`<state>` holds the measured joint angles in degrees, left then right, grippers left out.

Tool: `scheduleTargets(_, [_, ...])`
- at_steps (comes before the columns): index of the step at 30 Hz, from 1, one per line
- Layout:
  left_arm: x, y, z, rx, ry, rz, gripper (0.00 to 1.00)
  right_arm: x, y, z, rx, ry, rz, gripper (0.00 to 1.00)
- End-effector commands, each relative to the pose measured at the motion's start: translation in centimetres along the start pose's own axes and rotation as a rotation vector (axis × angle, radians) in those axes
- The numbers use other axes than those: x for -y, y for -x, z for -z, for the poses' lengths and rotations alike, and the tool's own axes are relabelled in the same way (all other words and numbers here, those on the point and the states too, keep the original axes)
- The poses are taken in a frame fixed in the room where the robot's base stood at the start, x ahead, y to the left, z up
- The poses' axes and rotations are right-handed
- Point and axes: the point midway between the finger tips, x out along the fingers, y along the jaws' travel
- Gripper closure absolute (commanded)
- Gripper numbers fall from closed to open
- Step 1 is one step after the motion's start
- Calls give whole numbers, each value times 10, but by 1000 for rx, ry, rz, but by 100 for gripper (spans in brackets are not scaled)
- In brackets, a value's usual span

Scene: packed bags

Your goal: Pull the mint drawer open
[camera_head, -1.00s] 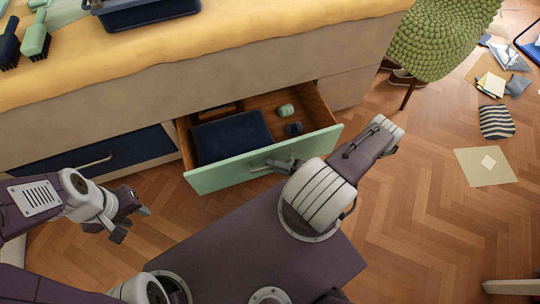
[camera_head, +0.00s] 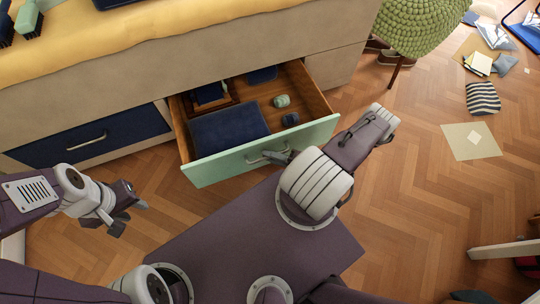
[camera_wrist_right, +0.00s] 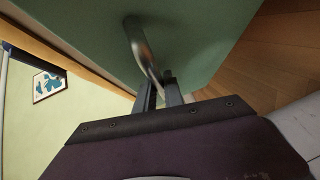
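The mint drawer (camera_head: 220,167) in the bed's base stands open, its front pulled well out from the frame. Its metal handle (camera_head: 258,158) is on the front and also shows in the right wrist view (camera_wrist_right: 137,42). My right gripper (camera_head: 281,155) is at the handle; in the right wrist view its two fingers (camera_wrist_right: 160,93) close around the handle's near end. My left gripper (camera_head: 130,214) is off to the left, in front of the navy drawer, with its fingers apart and nothing between them.
Inside the drawer lie a folded navy cloth (camera_head: 228,134), a wooden frame or tray (camera_head: 210,98) and small rolled items (camera_head: 281,101). A shut navy drawer (camera_head: 90,140) is at left. A green knitted seat (camera_head: 420,25) stands right. Flat items lie on the wooden floor at right.

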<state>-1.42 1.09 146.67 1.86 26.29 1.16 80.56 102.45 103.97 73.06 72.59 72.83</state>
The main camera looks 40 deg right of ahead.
Motion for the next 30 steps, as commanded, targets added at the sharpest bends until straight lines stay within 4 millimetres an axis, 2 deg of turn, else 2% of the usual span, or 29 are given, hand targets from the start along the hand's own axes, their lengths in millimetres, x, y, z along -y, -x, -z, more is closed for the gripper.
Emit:
scheduleTargets(10, [0, 0, 0, 0, 0, 0, 64, 0, 0, -1, 2, 1, 0, 78])
scheduleTargets(14, [0, 4, 0, 0, 0, 0, 64, -2, 8, -2, 5, 2, -1, 78])
scheduleTargets(24, [0, 21, 2, 0, 0, 0, 64, -2, 66, -2, 9, 3, 0, 78])
scheduleTargets(30, [0, 24, 2, 0, 0, 0, 64, -1, 88, -1, 4, 2, 1, 78])
